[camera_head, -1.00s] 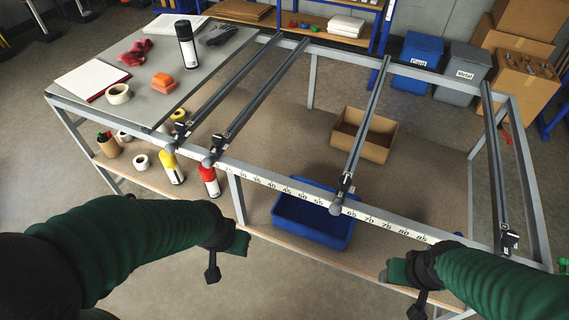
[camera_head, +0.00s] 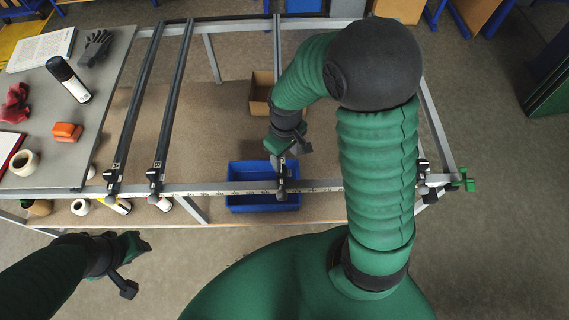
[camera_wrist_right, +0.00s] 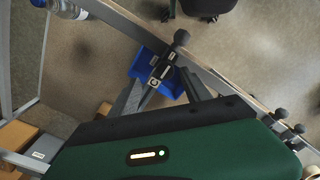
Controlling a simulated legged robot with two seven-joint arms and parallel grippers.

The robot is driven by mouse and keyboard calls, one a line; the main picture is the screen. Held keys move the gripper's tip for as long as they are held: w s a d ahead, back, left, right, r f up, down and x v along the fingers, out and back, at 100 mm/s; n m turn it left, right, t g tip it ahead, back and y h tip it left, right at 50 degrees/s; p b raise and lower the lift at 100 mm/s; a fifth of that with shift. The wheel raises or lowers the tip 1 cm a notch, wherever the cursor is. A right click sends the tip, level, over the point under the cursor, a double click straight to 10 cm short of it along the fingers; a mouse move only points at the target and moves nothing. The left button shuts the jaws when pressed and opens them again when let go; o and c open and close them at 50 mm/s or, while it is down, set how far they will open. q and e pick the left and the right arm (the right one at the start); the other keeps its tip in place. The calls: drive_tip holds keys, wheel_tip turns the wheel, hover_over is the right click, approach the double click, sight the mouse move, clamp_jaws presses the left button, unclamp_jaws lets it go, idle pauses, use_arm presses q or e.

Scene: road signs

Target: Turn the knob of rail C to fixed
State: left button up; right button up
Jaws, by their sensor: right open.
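Rail C (camera_head: 277,60) is a dark rail running front to back across the frame, third from the left. Its front end has a dark clamp marked "C" (camera_wrist_right: 153,82) and a black knob (camera_wrist_right: 181,38), above the scale strip. The knob also shows at the front beam in the head view (camera_head: 281,198). My right gripper (camera_head: 281,162) is over the front end of rail C, just behind the knob. Its fingers look open in the right wrist view, apart from the knob. The knob's setting is too small to read. My left gripper (camera_head: 136,244) hangs in front of the frame, left.
A blue bin (camera_head: 246,202) stands below rail C, and a cardboard box (camera_head: 260,92) is farther back. Two other rails (camera_head: 137,100) (camera_head: 174,95) lie to the left. A grey tabletop (camera_head: 85,130) holds a spray can, gloves and tape. My right arm hides much of the right side.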

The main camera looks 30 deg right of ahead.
drive_tip(key=f, duration=0.2)
drive_tip(key=w+f, duration=0.1)
drive_tip(key=f, duration=0.1)
drive_tip(key=a+f, duration=0.1)
drive_tip(key=f, duration=0.1)
drive_tip(key=shift+w, duration=0.4)
drive_tip(key=shift+s+a+f, duration=0.2)
drive_tip(key=shift+f, duration=0.05)
drive_tip(key=shift+s+a, duration=0.3)
drive_tip(key=shift+s, duration=0.15)
drive_tip(key=shift+d, duration=0.1)
drive_tip(key=shift+w+d, duration=0.1)
drive_tip(key=shift+d, duration=0.1)
drive_tip(key=shift+c, duration=0.5)
drive_tip(key=shift+w+d+f, duration=0.25)
drive_tip(key=shift+d, duration=0.15)
drive_tip(key=c, duration=0.5)
drive_tip(key=shift+c, duration=1.1)
drive_tip(key=shift+r, duration=0.1)
drive_tip(key=shift+c, duration=1.3)
drive_tip(key=shift+a, duration=0.1)
clamp_jaws()
use_arm(q)
drive_tip(key=shift+w+a, duration=0.4)
drive_tip(key=shift+w, duration=0.3)
use_arm(e)
drive_tip(key=shift+a, duration=0.1)
